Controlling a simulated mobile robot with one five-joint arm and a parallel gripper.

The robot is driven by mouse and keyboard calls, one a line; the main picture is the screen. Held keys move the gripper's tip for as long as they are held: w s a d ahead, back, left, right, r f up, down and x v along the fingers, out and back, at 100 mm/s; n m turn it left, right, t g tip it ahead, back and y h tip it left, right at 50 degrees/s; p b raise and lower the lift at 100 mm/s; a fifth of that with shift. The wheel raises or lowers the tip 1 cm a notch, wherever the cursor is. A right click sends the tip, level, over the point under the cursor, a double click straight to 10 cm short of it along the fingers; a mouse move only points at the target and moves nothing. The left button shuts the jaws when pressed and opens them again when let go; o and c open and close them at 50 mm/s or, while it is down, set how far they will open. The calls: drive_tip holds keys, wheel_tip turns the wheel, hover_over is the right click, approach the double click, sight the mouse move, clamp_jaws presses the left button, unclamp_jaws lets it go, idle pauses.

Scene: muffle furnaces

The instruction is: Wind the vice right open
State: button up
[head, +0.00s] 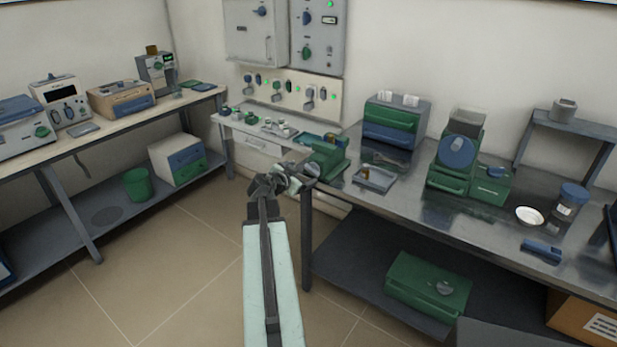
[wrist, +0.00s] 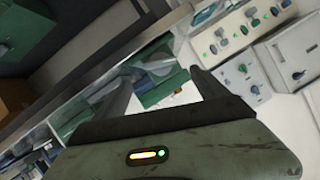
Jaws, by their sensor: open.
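The green vice (head: 328,157) stands at the left end of the metal bench. A grey round part (head: 312,169) is on its near left side. My gripper (head: 283,180) is just left of the vice in the head view, at about bench height. In the wrist view the green body (wrist: 165,88) and a grey rounded part (wrist: 160,63) appear between and beyond the two open fingers (wrist: 158,80). The fingers hold nothing. I cannot tell whether they touch the vice, and the opening of its jaws cannot be made out.
A small grey tray (head: 374,179) lies right of the vice, with a green and blue drawer box (head: 394,122) behind. A light side table (head: 250,130) with small items is behind left. Wall panels (head: 290,95) are above it. Floor (head: 190,250) left of my arm is clear.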

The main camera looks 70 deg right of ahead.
sight(310, 170)
drive_tip(key=b+x, duration=0.2)
drive_tip(key=x, duration=0.6)
drive_tip(key=shift+w+b, duration=0.15)
drive_tip(key=shift+b, duration=0.25)
drive_tip(key=shift+a, duration=0.2)
drive_tip(key=c, duration=1.4)
